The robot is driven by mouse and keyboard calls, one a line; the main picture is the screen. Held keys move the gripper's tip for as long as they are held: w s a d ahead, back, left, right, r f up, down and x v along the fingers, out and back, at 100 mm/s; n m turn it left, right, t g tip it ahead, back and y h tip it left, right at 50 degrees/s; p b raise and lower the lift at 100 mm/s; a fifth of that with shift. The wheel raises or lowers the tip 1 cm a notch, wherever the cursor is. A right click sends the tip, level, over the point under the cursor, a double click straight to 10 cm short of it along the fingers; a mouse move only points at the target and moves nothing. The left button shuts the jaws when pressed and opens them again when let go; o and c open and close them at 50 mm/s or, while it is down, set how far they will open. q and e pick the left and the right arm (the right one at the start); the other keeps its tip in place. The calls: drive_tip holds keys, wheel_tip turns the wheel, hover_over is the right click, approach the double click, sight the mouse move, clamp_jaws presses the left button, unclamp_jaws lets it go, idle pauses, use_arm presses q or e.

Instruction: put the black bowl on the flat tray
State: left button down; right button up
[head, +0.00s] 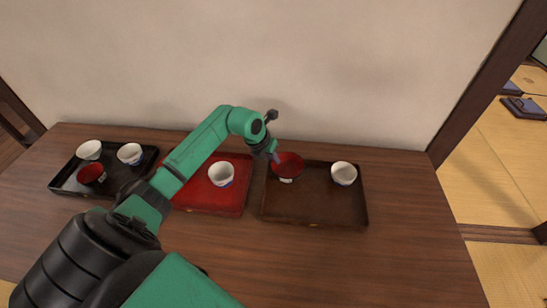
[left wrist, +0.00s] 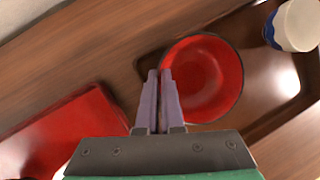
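A bowl with a red inside and a thin dark rim (head: 290,161) is at the left rear corner of the brown rimmed tray (head: 318,212). It also shows in the left wrist view (left wrist: 205,78). My left gripper (head: 276,157) is at its left rim. Its two fingers (left wrist: 160,85) are close together with the rim between them. Whether the bowl touches the tray is hard to tell; a small white and blue patch shows under it. Another dark bowl with a red inside (head: 92,173) sits on the black tray (head: 68,190). My right gripper is not in view.
A red tray (head: 228,205) with a white cup (head: 221,173) lies between the black and brown trays. White cups stand on the black tray (head: 130,153) and the brown tray (head: 344,173). The wooden table (head: 400,230) is clear at the front and right; a wall is behind.

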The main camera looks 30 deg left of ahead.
use_arm(q)
drive_tip(key=shift+f, duration=0.1)
drive_tip(key=c, duration=1)
unclamp_jaws()
drive_tip(key=shift+c, duration=0.2)
drive_tip(key=b+v, duration=0.1)
drive_tip(key=v, duration=1.1)
